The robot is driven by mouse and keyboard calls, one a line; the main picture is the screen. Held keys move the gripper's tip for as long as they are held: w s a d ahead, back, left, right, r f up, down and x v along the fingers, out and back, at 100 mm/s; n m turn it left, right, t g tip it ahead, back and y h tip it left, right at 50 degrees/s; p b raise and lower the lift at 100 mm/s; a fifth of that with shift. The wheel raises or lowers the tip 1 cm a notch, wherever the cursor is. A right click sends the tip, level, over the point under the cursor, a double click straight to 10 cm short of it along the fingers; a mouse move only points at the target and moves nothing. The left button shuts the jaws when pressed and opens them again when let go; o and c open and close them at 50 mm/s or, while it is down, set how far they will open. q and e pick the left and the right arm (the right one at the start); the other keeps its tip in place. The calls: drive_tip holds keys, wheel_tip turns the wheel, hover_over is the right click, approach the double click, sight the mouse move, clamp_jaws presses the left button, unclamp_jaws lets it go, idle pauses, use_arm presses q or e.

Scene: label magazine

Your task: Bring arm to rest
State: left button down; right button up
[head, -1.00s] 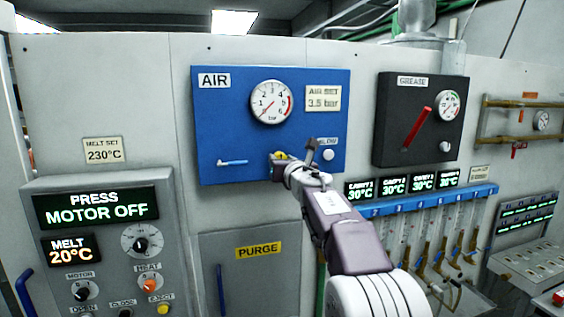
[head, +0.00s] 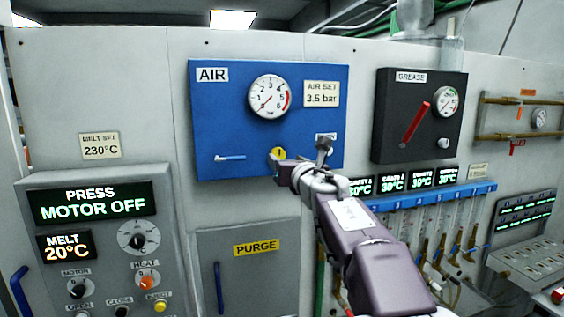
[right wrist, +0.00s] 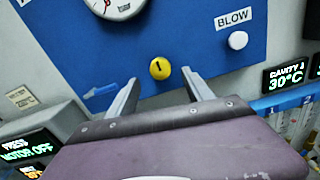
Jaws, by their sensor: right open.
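My right gripper (head: 300,158) is raised in front of the blue AIR panel (head: 225,120), near its lower right part. In the right wrist view its two fingers (right wrist: 163,98) are spread apart with nothing between them. Beyond the fingertips is a yellow knob (right wrist: 160,69) on the panel; it also shows in the head view (head: 278,153), just by the left finger. I cannot tell whether the finger touches it. The white BLOW button (right wrist: 238,40) is to the right of the knob. My left gripper is not in view.
A press panel (head: 95,230) with MOTOR OFF and MELT 20°C displays is at the left. The grey PURGE door (head: 255,280) is below the AIR panel. The black GREASE panel (head: 400,90) and several cavity displays (head: 420,177) are at the right.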

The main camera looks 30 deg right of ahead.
drive_tip(key=shift+v, duration=1.25)
drive_tip(key=shift+w, duration=0.15)
